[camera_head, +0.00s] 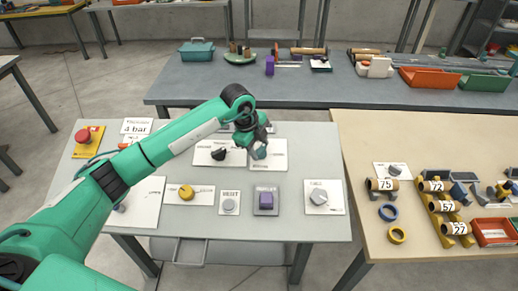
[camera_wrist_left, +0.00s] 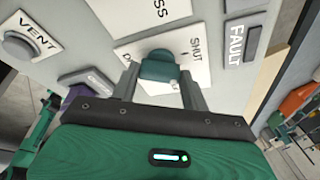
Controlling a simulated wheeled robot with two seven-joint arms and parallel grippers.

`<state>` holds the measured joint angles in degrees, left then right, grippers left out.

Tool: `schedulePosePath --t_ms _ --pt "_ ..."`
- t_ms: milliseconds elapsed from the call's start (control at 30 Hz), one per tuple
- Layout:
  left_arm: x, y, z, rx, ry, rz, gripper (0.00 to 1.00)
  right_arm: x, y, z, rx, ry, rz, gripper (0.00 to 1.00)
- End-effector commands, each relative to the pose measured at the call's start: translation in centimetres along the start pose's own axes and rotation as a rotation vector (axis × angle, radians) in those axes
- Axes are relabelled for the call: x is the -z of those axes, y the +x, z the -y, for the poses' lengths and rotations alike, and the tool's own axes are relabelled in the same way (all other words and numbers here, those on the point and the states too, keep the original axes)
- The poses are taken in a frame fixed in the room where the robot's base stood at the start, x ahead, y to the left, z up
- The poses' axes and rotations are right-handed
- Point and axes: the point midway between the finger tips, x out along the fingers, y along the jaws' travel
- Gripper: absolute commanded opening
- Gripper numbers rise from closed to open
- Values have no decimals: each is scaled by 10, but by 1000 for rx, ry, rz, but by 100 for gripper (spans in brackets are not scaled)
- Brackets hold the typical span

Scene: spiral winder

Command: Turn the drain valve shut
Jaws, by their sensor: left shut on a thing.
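In the head view the plate (camera_head: 278,158) lies at the back middle of the grey panel table, and the knob (camera_head: 260,153) is partly covered by my gripper. My left gripper (camera_head: 258,147) is over the knob from above. In the left wrist view its two fingers (camera_wrist_left: 160,85) stand on either side of the knob, shut on it. Part of the plate's lettering is hidden. My right gripper is not in view.
A black knob (camera_head: 219,153) is close left of the drain plate. A yellow knob (camera_head: 186,191), a purple block (camera_head: 266,200) and a grey knob (camera_head: 318,197) line the front. A red button (camera_head: 85,136) stands at the left. A wooden table (camera_head: 370,230) adjoins on the right.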

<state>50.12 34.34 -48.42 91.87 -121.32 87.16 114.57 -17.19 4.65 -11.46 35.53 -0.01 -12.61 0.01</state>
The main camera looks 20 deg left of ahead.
Motion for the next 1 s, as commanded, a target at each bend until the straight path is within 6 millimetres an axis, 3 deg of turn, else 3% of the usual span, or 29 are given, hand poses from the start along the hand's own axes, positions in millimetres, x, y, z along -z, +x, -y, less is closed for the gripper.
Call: schedulePosePath --t_ms 500,1000 --pt "0 1 -3 131 -392 0 23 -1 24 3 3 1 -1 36" --pt "1 -1 -3 170 -517 0 23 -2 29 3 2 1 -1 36"
